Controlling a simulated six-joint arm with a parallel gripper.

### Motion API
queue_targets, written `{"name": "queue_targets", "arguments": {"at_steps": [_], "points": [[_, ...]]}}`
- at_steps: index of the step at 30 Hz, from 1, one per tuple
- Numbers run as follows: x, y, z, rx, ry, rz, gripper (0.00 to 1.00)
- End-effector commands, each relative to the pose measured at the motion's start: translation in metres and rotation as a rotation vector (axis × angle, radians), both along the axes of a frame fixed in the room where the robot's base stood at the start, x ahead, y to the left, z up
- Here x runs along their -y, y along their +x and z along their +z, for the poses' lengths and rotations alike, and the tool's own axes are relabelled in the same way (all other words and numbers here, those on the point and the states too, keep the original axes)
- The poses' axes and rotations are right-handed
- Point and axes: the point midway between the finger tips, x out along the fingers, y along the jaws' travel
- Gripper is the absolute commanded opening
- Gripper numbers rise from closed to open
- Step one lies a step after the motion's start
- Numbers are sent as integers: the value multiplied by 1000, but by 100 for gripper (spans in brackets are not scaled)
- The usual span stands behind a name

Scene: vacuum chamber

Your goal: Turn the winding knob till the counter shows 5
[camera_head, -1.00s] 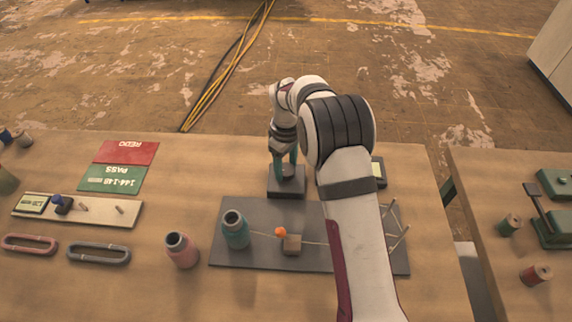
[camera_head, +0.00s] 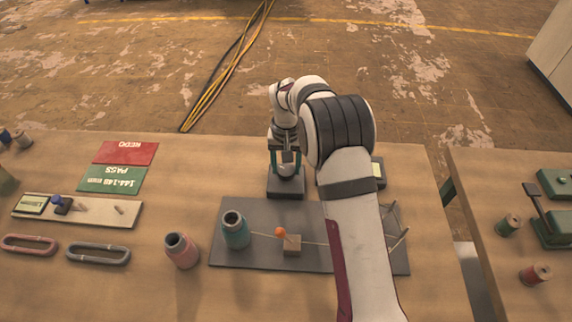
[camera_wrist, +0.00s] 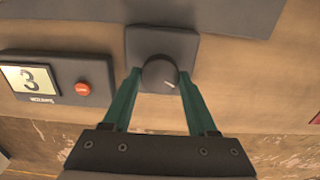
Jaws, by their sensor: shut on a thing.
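The winding knob (camera_wrist: 160,75) is a dark round knob with a pale pointer line, on a dark square base (camera_wrist: 185,45); the base also shows in the head view (camera_head: 286,188). My gripper (camera_wrist: 160,78) has its green fingers on either side of the knob, shut on it; it also shows in the head view (camera_head: 285,168). The counter (camera_wrist: 32,79) reads 3 in the wrist view, on a dark box marked "WINDINGS" beside a red button (camera_wrist: 83,89). In the head view my arm hides most of the counter box (camera_head: 378,172).
Red (camera_head: 126,152) and green (camera_head: 111,179) cards lie at the left.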

Motion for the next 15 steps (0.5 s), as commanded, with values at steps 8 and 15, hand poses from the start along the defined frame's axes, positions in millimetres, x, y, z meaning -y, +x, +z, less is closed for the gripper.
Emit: {"name": "queue_targets", "arguments": {"at_steps": [8, 15], "points": [[0, 0, 0, 0, 1, -258, 3], [0, 0, 0, 0, 1, -486, 3]]}}
